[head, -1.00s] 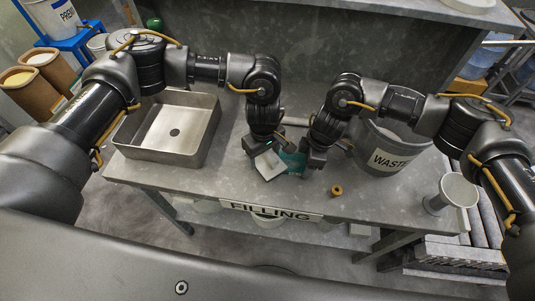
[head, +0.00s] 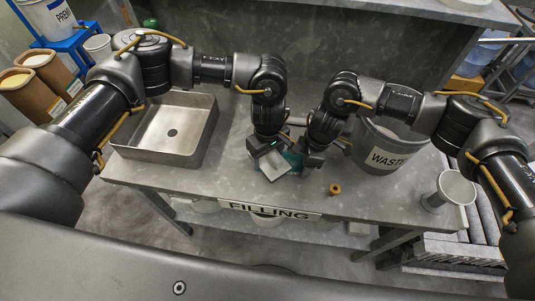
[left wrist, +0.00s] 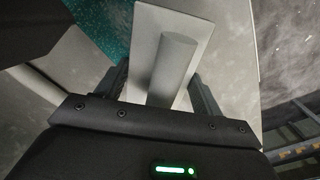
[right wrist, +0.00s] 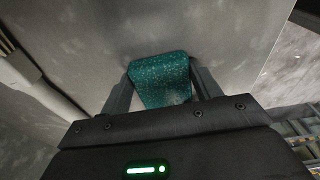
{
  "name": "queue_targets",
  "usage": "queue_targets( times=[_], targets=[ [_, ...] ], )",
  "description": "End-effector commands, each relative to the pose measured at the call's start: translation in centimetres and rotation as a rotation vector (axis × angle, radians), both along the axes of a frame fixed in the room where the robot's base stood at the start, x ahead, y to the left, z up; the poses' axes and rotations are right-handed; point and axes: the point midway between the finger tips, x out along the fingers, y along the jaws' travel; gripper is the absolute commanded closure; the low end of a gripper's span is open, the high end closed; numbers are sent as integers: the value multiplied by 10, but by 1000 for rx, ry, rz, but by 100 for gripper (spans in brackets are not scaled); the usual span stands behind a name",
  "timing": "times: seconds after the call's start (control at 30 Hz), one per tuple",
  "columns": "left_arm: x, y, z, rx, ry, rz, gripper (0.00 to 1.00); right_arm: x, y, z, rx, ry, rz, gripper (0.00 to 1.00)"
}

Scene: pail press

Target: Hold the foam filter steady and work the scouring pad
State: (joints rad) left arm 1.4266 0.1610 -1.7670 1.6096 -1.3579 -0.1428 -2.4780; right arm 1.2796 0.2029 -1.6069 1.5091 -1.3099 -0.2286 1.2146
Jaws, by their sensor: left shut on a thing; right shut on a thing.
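My left gripper (head: 268,150) is shut on the raised bar of a light grey flat plate (head: 273,168), which is held tilted above the table. The bar and plate (left wrist: 146,32) fill the middle of the left wrist view. My right gripper (head: 310,160) is shut on a teal speckled slab (right wrist: 160,80). In the head view the grey plate hides much of the teal slab (head: 296,160). In the left wrist view the slab (left wrist: 103,25) shows behind the plate's left edge. Whether they touch, and which is filter or pad, I cannot tell.
A metal basin (head: 148,143) stands on the table at left. A grey bin marked WASTE (head: 383,160) stands at right. A small brass-coloured piece (head: 335,188) lies near the front edge. The table front right of the FILLING sign (head: 268,212) is mostly clear.

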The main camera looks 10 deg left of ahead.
Motion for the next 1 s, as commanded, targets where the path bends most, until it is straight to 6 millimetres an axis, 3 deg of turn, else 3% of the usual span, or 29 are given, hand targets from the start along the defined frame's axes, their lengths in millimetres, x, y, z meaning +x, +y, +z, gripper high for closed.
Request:
queue_targets(
  times=[0.3,0.57,1.0],
  targets=[
    [0,18,-2,2,-1,1,66,0,0,0,-1,0,-1,74],
    [0,20,-3,5,1,1,66,0,0,0,-1,0,-1,74],
    [-1,1,-2,1,2,0,66,0,0,0,0,0,0,74]
  ],
)
